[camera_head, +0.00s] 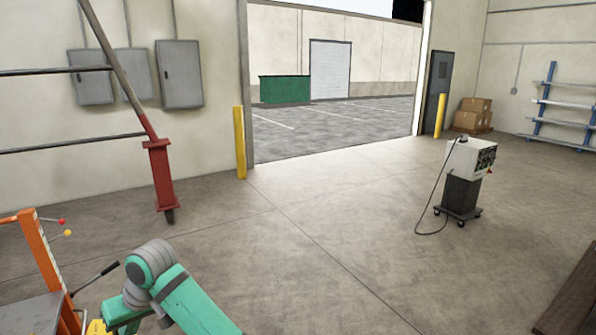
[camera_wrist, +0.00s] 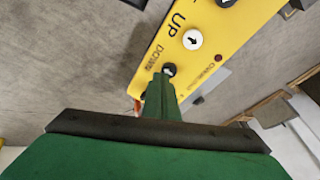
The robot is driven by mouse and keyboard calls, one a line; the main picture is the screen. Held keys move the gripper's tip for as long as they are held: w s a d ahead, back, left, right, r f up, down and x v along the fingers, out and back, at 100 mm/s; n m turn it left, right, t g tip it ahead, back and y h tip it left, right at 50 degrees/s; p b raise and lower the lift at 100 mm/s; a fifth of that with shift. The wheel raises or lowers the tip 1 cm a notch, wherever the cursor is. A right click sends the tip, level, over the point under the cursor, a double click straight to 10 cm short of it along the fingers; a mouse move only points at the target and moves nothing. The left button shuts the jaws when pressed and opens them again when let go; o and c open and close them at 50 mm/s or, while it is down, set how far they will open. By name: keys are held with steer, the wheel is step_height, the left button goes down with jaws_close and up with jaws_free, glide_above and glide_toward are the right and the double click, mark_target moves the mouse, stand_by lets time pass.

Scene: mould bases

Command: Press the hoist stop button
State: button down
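The yellow hoist pendant (camera_wrist: 205,80) fills the upper middle of the wrist view, lettered UP and DOWN. A white button with a black arrow (camera_wrist: 193,39) and a dark round button (camera_wrist: 169,69) sit on its face, with a small red dot (camera_wrist: 218,57) beside them. My gripper (camera_wrist: 162,80) is shut, its green fingers together, with the tip at or just in front of the dark button; I cannot tell if it touches. A bit of red (camera_wrist: 137,105) shows left of the fingers. I cannot make out a stop button; the fingers hide part of the pendant.
In the head view, an orange frame (camera_head: 46,262) with a grey top stands at the lower left beside my arm. A red-based post (camera_head: 160,175) stands behind it. A wheeled machine (camera_head: 463,178) with a trailing cable stands at the right. The middle floor is clear.

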steer(key=shift+w+d+r, duration=0.2)
steer(key=shift+d+r, duration=0.05)
steer(key=shift+r, duration=0.3)
steer(key=shift+w+d+r, duration=0.15)
steer(key=shift+d+r, duration=0.1)
steer(key=shift+r, duration=0.3)
steer(key=shift+f, duration=0.15)
